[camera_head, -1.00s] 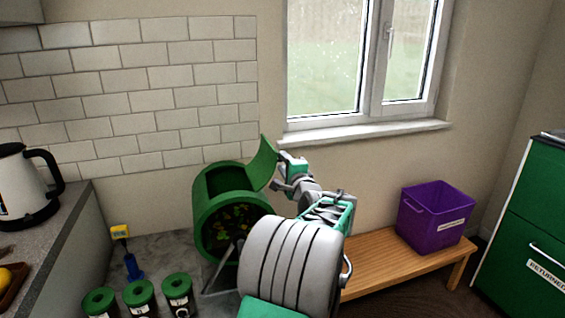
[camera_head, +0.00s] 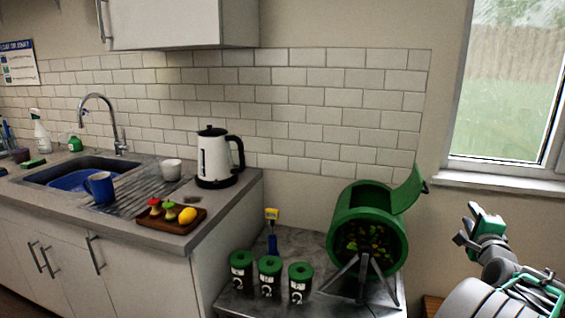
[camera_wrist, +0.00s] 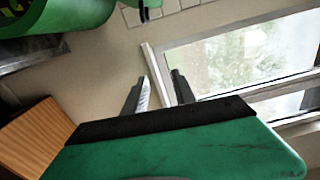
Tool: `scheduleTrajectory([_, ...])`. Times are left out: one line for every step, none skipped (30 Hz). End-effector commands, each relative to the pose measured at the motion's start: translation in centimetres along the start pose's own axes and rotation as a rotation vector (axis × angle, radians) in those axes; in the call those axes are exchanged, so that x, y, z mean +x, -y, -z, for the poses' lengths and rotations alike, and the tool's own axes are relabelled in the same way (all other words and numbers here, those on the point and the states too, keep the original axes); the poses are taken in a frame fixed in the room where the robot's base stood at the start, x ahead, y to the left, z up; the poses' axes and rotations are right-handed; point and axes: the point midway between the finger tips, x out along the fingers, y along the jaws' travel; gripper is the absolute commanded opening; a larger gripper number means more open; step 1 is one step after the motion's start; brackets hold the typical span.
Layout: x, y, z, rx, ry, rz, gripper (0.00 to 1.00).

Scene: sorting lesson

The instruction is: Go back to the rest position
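My gripper (camera_head: 466,224) is at the right side of the head view, in the air to the right of the green composter drum (camera_head: 366,218). In the wrist view my gripper (camera_wrist: 159,80) shows two dark fingers held apart with nothing between them, against the wall and window. The drum stands on a metal frame, its lid (camera_head: 408,190) swung open, with scraps visible inside its front. Part of the drum also shows at the upper left of the wrist view (camera_wrist: 70,18).
Several green-lidded canisters, such as one (camera_head: 270,276), and a blue-handled tool (camera_head: 272,240) stand on the low grey surface. A kettle (camera_head: 214,158) and a wooden tray (camera_head: 172,222) with fruit sit on the counter. A wooden bench (camera_wrist: 32,138) lies below the window.

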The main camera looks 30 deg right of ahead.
Motion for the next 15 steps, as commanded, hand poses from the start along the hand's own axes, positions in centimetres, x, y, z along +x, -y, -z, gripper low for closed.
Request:
scheduleTrajectory([0.0, 0.0, 0.1, 0.000, -0.001, 0.000, 0.33])
scheduleTrajectory([0.1, 0.1, -0.5, -0.007, 0.007, -0.005, 0.33])
scheduleTrajectory([0.2, 0.1, -1.2, -0.021, 0.016, -0.016, 0.33])
scheduleTrajectory([0.3, 0.1, -1.7, -0.030, 0.022, -0.024, 0.33])
scheduleTrajectory([0.4, 0.0, -2.2, -0.040, 0.027, -0.033, 0.33])
scheduleTrajectory([0.5, -0.1, -2.8, -0.055, 0.034, -0.044, 0.33])
scheduleTrajectory([0.6, -0.2, -3.3, -0.065, 0.041, -0.053, 0.33])
scheduleTrajectory([0.6, -0.3, -3.8, -0.075, 0.048, -0.062, 0.33])
scheduleTrajectory([0.7, -0.3, -4.6, -0.091, 0.058, -0.074, 0.33])
scheduleTrajectory([0.7, -0.3, -5.3, -0.105, 0.067, -0.083, 0.33])
scheduleTrajectory([0.8, -0.5, -6.0, -0.117, 0.076, -0.093, 0.33])
scheduleTrajectory([0.8, -0.6, -7.1, -0.138, 0.091, -0.109, 0.33])
scheduleTrajectory([0.9, -0.7, -8.0, -0.155, 0.103, -0.120, 0.33])
scheduleTrajectory([0.9, -0.7, -9.0, -0.173, 0.118, -0.133, 0.33])
scheduleTrajectory([0.9, -0.9, -10.4, -0.199, 0.138, -0.152, 0.33])
